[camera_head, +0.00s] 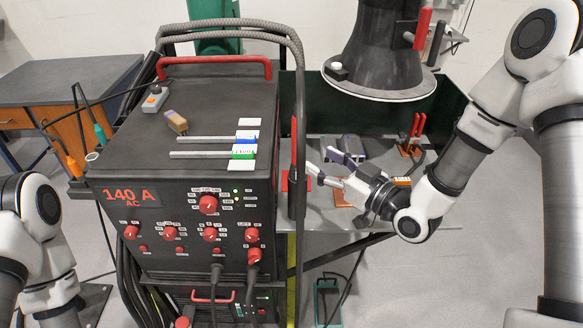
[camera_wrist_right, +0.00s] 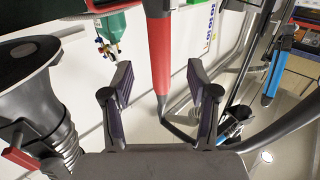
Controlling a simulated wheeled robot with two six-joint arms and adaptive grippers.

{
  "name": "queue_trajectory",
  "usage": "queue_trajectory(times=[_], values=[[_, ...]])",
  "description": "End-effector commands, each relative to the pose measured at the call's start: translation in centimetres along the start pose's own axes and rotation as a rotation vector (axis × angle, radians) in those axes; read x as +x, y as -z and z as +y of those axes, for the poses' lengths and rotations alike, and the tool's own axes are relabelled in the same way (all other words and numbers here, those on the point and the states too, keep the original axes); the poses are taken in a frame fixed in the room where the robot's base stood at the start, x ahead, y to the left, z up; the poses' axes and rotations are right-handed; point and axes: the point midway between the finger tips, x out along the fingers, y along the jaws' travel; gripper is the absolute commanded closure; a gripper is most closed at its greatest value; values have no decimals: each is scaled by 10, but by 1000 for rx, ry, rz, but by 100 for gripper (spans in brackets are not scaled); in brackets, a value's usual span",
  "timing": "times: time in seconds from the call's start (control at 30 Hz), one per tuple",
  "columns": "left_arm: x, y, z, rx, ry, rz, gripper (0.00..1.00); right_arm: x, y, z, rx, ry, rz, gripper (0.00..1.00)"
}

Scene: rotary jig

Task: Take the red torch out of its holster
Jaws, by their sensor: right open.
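The red torch (camera_head: 294,140) stands upright at the right side of the welding machine, in a dark holster (camera_head: 297,200) with red edges. How deep it sits is hard to tell. In the right wrist view the torch (camera_wrist_right: 161,60) runs between my fingers as a red and dark grey handle. My right gripper (camera_head: 318,163) is open beside the torch, its fingers pointing left at it. In the wrist view the fingers (camera_wrist_right: 158,78) are spread to both sides of the torch, with gaps showing. My left gripper is out of view; only my left arm shows.
The welding machine (camera_head: 190,200) fills the middle left, with cables arching over it. A fume hood (camera_head: 380,55) hangs above the metal bench (camera_head: 330,215). Red-handled tools (camera_head: 415,128) stand at the back right. A desk (camera_head: 65,80) is at the far left.

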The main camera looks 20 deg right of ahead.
Motion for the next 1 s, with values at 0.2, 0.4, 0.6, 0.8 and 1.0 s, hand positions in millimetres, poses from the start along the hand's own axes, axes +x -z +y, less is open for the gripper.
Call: queue_trajectory(times=[0.2, 0.4, 0.6, 0.8, 1.0], values=[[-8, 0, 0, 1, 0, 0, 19, 24, 6, -1, -10, 3, 5, 41], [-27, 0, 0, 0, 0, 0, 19, 55, 11, -3, -10, 5, 4, 41], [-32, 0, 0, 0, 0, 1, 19, 79, 7, -2, -6, 1, 7, 41], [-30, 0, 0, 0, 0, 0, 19, 79, 5, -2, -5, 0, 7, 48], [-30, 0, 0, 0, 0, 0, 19, 79, 5, -2, -5, 0, 6, 100]])
